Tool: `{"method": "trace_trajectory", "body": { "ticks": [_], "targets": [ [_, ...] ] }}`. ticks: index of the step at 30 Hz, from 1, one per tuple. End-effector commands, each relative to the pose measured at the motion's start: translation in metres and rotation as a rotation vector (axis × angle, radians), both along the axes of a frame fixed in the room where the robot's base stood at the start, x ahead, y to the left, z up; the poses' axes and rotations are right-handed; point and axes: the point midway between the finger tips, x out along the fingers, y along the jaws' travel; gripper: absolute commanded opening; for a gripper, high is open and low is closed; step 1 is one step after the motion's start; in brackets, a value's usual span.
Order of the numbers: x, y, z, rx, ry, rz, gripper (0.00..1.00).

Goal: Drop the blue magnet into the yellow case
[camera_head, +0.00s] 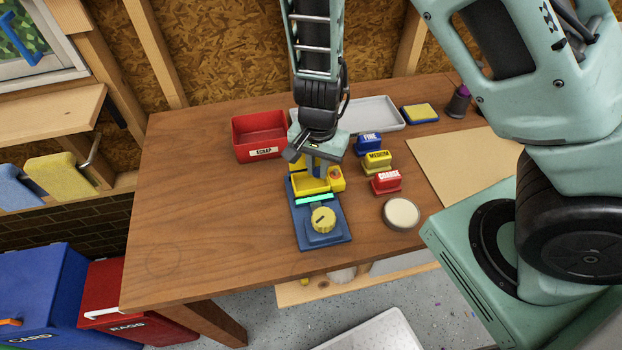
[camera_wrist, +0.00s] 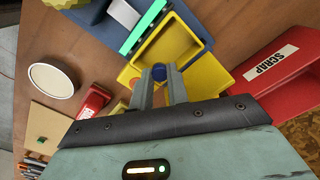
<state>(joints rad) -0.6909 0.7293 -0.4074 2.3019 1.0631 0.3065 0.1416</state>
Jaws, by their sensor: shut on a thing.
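The yellow case (camera_head: 311,186) is an open box at the back of a blue machine with a yellow dial. In the wrist view its hollow (camera_wrist: 165,45) faces me, just beyond my fingertips. My gripper (camera_wrist: 159,76) is shut on the small blue magnet (camera_wrist: 158,70), which shows between the fingertips against the case's near wall. In the camera_head view my gripper (camera_head: 314,167) points down at the back of the case. There the magnet cannot be made out clearly, and I cannot tell its height above the case.
A red SCRAP bin (camera_head: 258,150) stands behind left. Blue, yellow and red labelled blocks (camera_head: 385,181) and a round pale-topped tin (camera_head: 401,213) stand right. The table's left (camera_head: 200,200) is clear.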

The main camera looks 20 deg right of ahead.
Motion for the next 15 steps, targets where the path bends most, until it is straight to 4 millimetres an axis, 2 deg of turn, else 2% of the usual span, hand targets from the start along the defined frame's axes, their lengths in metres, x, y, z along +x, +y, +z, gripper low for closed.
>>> {"method": "trace_trajectory", "body": {
  "ticks": [8, 9, 11, 15],
  "targets": [
    [0.0001, 0.0002, -0.0015, 0.000, 0.000, 0.000, 0.00],
    [0.0000, 0.0001, -0.0015, 0.000, 0.000, 0.000, 0.25],
    [0.0000, 0.0001, -0.0015, 0.000, 0.000, 0.000, 0.41],
    [0.0003, 0.0003, -0.0014, 0.001, -0.001, 0.000, 0.42]
  ]
}}
